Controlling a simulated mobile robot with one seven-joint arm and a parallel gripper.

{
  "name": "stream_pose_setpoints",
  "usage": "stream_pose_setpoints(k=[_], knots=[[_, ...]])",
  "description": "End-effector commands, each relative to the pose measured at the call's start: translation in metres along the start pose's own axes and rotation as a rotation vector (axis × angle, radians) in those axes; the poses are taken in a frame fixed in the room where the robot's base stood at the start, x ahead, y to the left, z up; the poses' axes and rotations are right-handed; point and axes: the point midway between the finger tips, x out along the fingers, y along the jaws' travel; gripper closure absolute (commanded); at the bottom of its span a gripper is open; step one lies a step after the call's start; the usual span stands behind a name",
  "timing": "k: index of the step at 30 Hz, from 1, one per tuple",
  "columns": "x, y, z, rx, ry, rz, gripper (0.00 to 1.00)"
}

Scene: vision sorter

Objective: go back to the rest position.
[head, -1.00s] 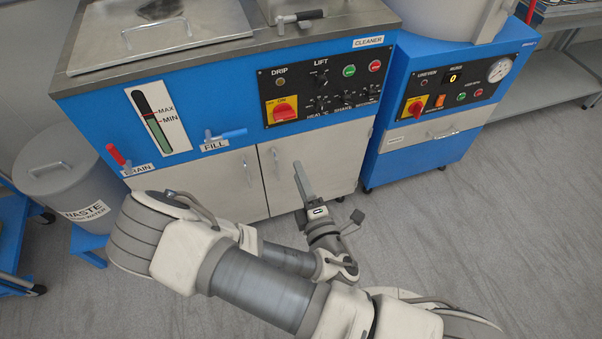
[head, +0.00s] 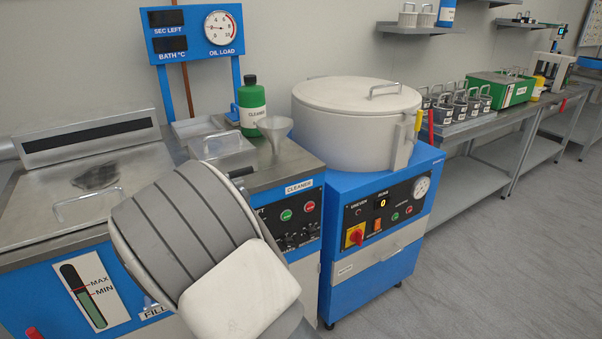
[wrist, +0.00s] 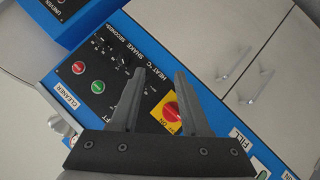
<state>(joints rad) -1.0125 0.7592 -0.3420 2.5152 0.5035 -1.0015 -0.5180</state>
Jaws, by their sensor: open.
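My gripper (wrist: 158,100) shows in the wrist view with its two fingers apart and nothing between them. It faces the front of the blue cleaner machine, with the control panel (wrist: 115,75) and the red and yellow switch (wrist: 171,112) behind the fingers. I cannot tell the exact distance to the panel. In the head view my gripper is not visible. A part of my own arm (head: 185,235) rises large in front of the cleaner and hides part of its panel and front.
The cleaner's steel top (head: 270,170) carries a green bottle (head: 251,105) and a funnel (head: 274,130). A blue unit with a white round drum (head: 350,110) stands to its right. Benches with metal baskets (head: 462,106) and a green box (head: 500,88) run along the wall. The floor (head: 480,270) at right is clear.

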Motion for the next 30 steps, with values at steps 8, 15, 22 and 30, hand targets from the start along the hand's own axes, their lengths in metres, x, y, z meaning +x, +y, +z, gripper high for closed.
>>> stream_pose_setpoints(k=[8,15,22,30], knots=[[-0.017,0.039,-0.018,0.326,-0.136,-0.144,0.54],[-0.051,0.081,-0.033,0.528,-0.211,-0.248,0.54],[-0.099,0.127,-0.038,0.658,-0.27,-0.31,0.54],[-0.173,0.176,-0.025,0.754,-0.351,-0.311,0.54]])
